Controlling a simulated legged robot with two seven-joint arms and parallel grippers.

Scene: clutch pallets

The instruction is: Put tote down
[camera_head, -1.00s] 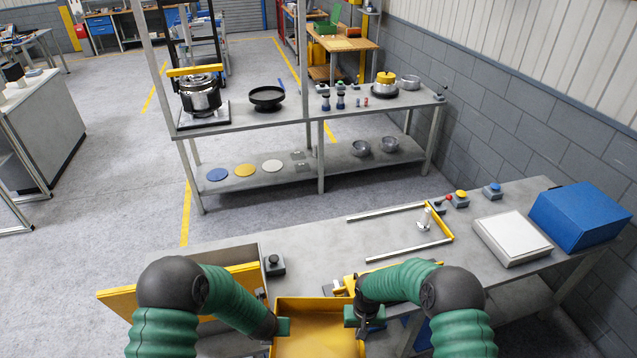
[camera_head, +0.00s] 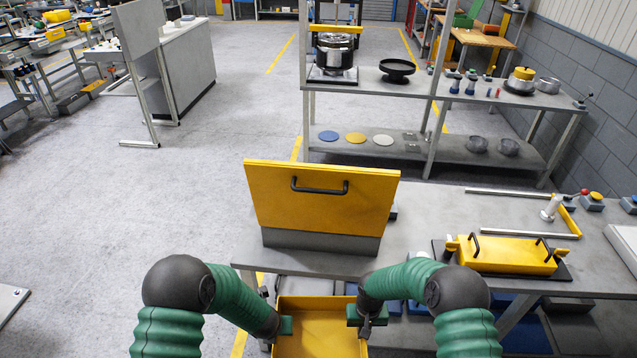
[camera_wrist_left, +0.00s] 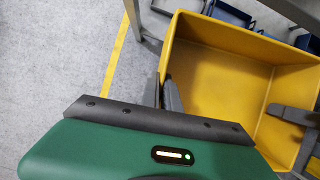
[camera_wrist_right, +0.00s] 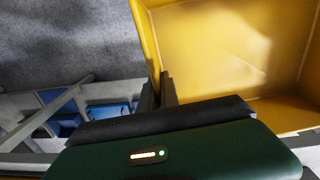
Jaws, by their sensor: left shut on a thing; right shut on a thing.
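The yellow tote (camera_head: 320,304) is held between my two arms at the bottom middle of the head view, in front of the table's near edge. It looks empty inside. My left gripper (camera_head: 284,326) is shut on its left wall; the left wrist view shows the fingers (camera_wrist_left: 168,92) clasping the wall of the tote (camera_wrist_left: 220,70). My right gripper (camera_head: 364,318) is shut on its right wall; the right wrist view shows the fingers (camera_wrist_right: 160,90) on the wall of the tote (camera_wrist_right: 215,50). The tote's underside is hidden.
The grey table (camera_head: 420,210) carries a box with a raised yellow lid (camera_head: 322,200) and a yellow handled fixture (camera_head: 502,254). Blue bins (camera_head: 525,335) sit under the table. A shelf rack (camera_head: 410,110) stands behind. Open floor (camera_head: 120,220) lies to the left.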

